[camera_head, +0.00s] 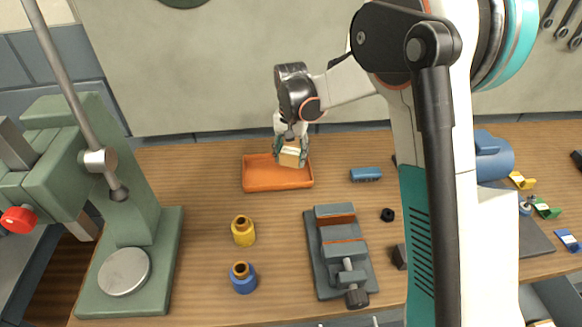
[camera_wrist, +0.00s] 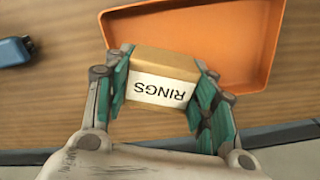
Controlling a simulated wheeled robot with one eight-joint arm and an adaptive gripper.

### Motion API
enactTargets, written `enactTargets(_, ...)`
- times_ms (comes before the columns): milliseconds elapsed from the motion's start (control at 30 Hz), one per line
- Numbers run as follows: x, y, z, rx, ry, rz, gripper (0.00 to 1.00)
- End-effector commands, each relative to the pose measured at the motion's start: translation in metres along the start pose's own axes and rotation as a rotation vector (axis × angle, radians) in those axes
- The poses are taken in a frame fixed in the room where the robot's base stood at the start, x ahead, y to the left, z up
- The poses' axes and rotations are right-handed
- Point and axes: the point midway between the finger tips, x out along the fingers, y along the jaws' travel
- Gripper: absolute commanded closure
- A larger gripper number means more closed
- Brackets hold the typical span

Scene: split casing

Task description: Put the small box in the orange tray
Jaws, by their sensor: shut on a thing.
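The small box (camera_head: 289,157) is tan cardboard with a white label. In the wrist view the small box (camera_wrist: 163,68) shows the word RINGS on its label. My gripper (camera_head: 291,152) is shut on it, with one teal-padded finger on each side; the gripper also shows in the wrist view (camera_wrist: 162,90). The orange tray (camera_head: 262,183) lies on the wooden bench, and its rim and inside show in the wrist view (camera_wrist: 262,45). The box is over the right part of the tray in the head view. Its height above the tray floor is hard to tell.
A blue block (camera_head: 365,174) lies right of the tray. A green press (camera_head: 135,235) stands at left. Bare bench lies left of the tray.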

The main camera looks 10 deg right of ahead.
Motion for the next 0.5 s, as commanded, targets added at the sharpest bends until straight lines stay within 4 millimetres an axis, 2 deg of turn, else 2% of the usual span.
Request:
enactTargets(133, 0.012, 0.0, 0.0, 0.0, 0.0, 0.0, 0.8)
enactTargets(333, 0.041, 0.0, 0.0, 0.0, 0.0, 0.0, 0.8)
enactTargets(500, 0.043, 0.0, 0.0, 0.0, 0.0, 0.0, 0.8)
